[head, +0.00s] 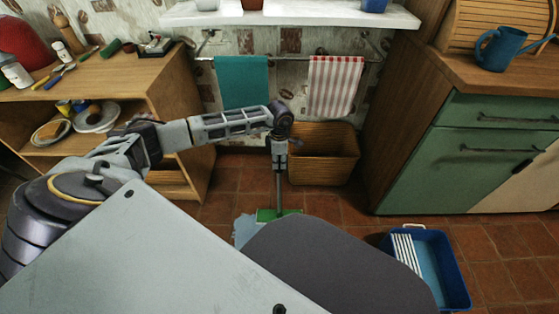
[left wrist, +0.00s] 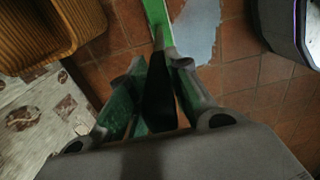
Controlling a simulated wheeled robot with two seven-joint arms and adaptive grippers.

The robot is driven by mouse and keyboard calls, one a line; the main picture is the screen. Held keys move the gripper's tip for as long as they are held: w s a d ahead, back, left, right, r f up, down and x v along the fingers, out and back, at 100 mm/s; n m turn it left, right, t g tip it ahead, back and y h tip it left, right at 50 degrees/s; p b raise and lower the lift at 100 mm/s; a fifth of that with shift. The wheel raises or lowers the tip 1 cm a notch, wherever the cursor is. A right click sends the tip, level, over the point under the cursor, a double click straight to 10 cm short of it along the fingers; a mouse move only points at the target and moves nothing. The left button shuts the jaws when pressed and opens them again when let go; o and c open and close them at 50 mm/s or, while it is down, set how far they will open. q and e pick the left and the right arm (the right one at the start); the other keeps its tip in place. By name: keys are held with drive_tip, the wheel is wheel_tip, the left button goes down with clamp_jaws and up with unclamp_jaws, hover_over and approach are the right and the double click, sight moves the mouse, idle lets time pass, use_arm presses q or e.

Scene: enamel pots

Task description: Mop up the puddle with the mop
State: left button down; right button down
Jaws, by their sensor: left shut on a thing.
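The mop (head: 278,185) stands roughly upright on the tiled floor, with a grey stick and a flat green head (head: 268,215). My left gripper (head: 279,148) is shut on the upper part of its stick. The pale blue puddle (head: 246,231) lies beside the green head, which borders or overlaps its edge; my own body hides part of both. In the left wrist view, the green head (left wrist: 155,14) shows beyond the fingertips (left wrist: 158,62), with the puddle (left wrist: 198,32) just right of it. My right gripper is not in view.
A blue tub (head: 458,283) with a white ribbed part stands on the floor at right. A wooden shelf (head: 178,90) is at left and a green cabinet (head: 470,165) at right.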

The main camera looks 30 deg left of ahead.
use_arm(q)
drive_tip(key=s+d+p, duration=0.5)
drive_tip(key=s+d, duration=0.1)
drive_tip(key=s, duration=0.4)
drive_tip(key=shift+s+d, duration=0.3)
drive_tip(key=shift+s, duration=0.1)
drive_tip(key=shift+s+d+r, duration=0.1)
idle(0.3)
